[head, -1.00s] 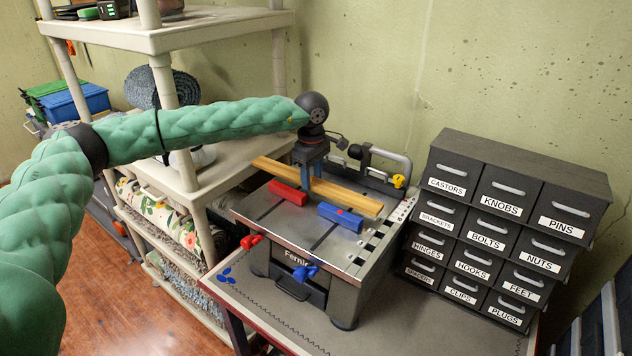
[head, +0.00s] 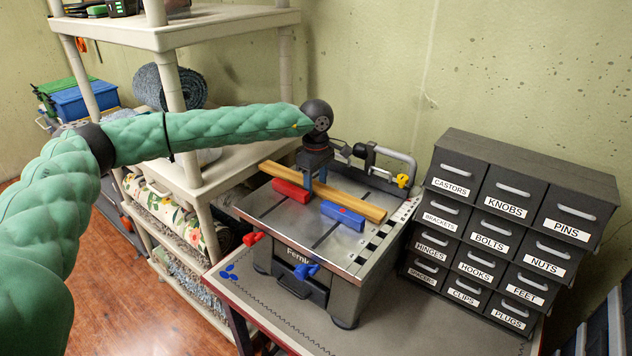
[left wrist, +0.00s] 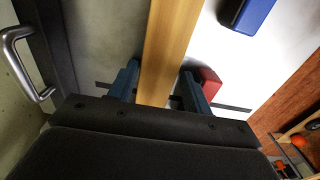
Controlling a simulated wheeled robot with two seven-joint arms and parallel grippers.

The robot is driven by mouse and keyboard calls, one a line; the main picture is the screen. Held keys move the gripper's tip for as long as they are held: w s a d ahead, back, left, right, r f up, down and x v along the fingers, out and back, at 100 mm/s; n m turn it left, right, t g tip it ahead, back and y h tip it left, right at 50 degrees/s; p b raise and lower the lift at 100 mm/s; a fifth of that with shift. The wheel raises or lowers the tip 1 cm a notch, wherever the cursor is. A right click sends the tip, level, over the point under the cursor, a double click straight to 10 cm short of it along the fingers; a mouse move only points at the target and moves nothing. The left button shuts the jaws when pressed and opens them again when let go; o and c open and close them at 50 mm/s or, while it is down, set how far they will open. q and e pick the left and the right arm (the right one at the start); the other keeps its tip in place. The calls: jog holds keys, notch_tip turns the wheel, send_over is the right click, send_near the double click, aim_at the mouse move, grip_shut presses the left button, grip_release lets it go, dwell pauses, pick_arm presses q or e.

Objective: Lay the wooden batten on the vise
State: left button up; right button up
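The wooden batten (head: 352,201) is a long, light-brown strip, held level over the metal top of the vise (head: 300,232), behind its red jaw block (head: 291,190) and blue jaw block (head: 342,215). In the left wrist view the batten (left wrist: 165,50) runs between the two blue-grey fingers (left wrist: 160,88), with the red block just past the right finger. I cannot tell whether its underside touches the vise. My right gripper is out of view.
A dark drawer cabinet (head: 480,262) stands right of the vise on the same bench (head: 270,312). A metal clamp-like handle (head: 390,158) rises at the vise's back. A cream shelf unit (head: 205,180) stands close on the left, below my forearm.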

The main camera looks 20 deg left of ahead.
aim_at(316, 186)
pick_arm(q)
jog(key=shift+d+r, duration=0.1)
jog(key=shift+r, duration=0.35)
notch_tip(316, 186, up, 11)
jog(key=p, duration=0.2)
jog(key=shift+r, duration=0.15)
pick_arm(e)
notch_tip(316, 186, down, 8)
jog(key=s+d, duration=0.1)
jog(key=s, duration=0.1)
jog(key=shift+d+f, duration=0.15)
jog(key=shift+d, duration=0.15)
